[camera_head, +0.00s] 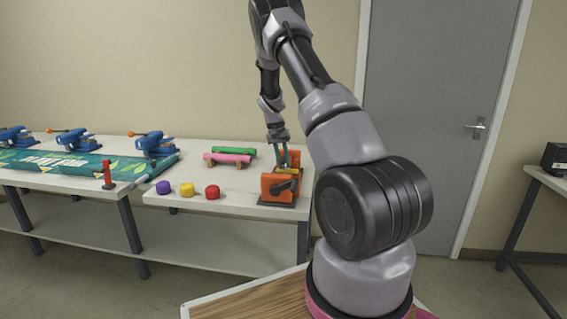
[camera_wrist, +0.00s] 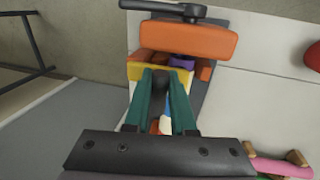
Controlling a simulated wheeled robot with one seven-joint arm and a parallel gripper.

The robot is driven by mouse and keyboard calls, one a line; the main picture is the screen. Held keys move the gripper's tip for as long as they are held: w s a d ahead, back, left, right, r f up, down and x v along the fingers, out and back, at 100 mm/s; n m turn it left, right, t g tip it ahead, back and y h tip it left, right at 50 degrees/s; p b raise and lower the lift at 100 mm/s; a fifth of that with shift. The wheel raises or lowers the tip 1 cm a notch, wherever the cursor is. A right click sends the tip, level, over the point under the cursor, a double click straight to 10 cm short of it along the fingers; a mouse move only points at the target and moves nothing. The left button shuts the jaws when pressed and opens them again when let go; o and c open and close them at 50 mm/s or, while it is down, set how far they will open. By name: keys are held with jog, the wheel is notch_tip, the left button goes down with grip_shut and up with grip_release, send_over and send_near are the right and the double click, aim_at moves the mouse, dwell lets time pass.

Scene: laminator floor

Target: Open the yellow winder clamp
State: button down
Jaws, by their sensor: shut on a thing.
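The orange winder (camera_head: 279,187) stands at the right end of the white table, with a black crank on its near side. Its yellow clamp (camera_head: 287,171) shows as a narrow strip between the orange blocks. In the wrist view the yellow clamp (camera_wrist: 137,72) lies across the winder at the fingertips, partly hidden by them. My gripper (camera_head: 284,157) reaches down over the winder from above. In the wrist view its green fingers (camera_wrist: 163,76) are a little apart, shut on a dark part at the clamp. How far the clamp is raised is hard to tell.
Pink (camera_head: 228,158) and green (camera_head: 234,150) rolls lie left of the winder. Purple (camera_head: 163,187), yellow (camera_head: 187,189) and red (camera_head: 212,192) knobs line the front edge. A printed green sheet (camera_head: 70,163) with blue clamps behind it lies farther left.

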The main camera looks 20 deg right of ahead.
aim_at(296, 171)
jog(key=shift+d+r, duration=0.1)
jog(key=shift+r, duration=0.05)
jog(key=d+t+y, duration=0.1)
jog(key=s+r+t+y, duration=0.1)
jog(key=y, duration=0.1)
jog(key=shift+d+r, duration=0.1)
jog(key=shift+d, duration=0.25)
jog(key=t+y, duration=0.1)
jog(key=s+d+y, duration=0.1)
jog(key=d+t+y, duration=0.1)
jog(key=shift+s+r+t+y, duration=0.25)
jog(key=shift+r+t+y, duration=0.05)
jog(key=shift+r+y, duration=0.1)
jog(key=shift+s+d+f+t+y, duration=0.2)
jog(key=shift+s+d+t+y, duration=0.2)
jog(key=shift+d+t+y, duration=0.45)
jog(key=shift+s+d+f+t+y, duration=0.25)
jog(key=shift+s+t+y, duration=0.25)
jog(key=shift+y, duration=0.8)
jog(key=shift+s+d+f+t+y, duration=0.15)
jog(key=shift+s+d+t+y, duration=0.15)
jog(key=shift+d+t+y, duration=0.45)
jog(key=shift+a+f+y, duration=0.1)
jog(key=shift+a+y, duration=0.05)
jog(key=shift+y, duration=0.25)
jog(key=c, duration=0.8)
grip_release()
jog(key=shift+o, duration=0.2)
